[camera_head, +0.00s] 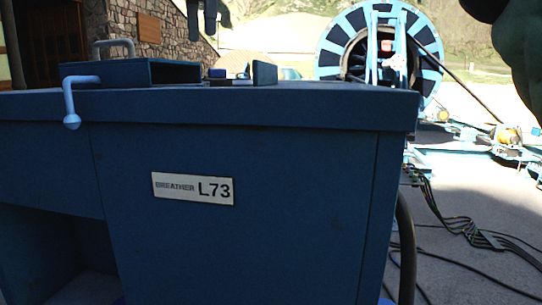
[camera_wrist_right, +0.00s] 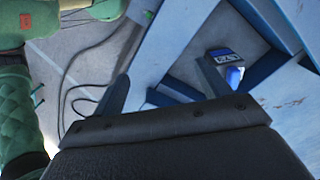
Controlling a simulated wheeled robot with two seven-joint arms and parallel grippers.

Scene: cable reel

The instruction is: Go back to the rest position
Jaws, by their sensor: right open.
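My right gripper (camera_head: 207,12) shows in part at the top edge of the head view, as dark fingers hanging above the blue console (camera_head: 290,190). They are apart from the console top. In the right wrist view my right gripper (camera_wrist_right: 160,78) has its fingers spread, with nothing held between them. I cannot make out my left gripper in either view.
An open blue box (camera_head: 135,74) and a grey-blue lever (camera_head: 72,100) are on the console. A large cable reel (camera_head: 335,45) stands behind at the right. Black cables (camera_head: 455,228) lie on the floor right of the console. A stone wall (camera_head: 165,35) stands back left.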

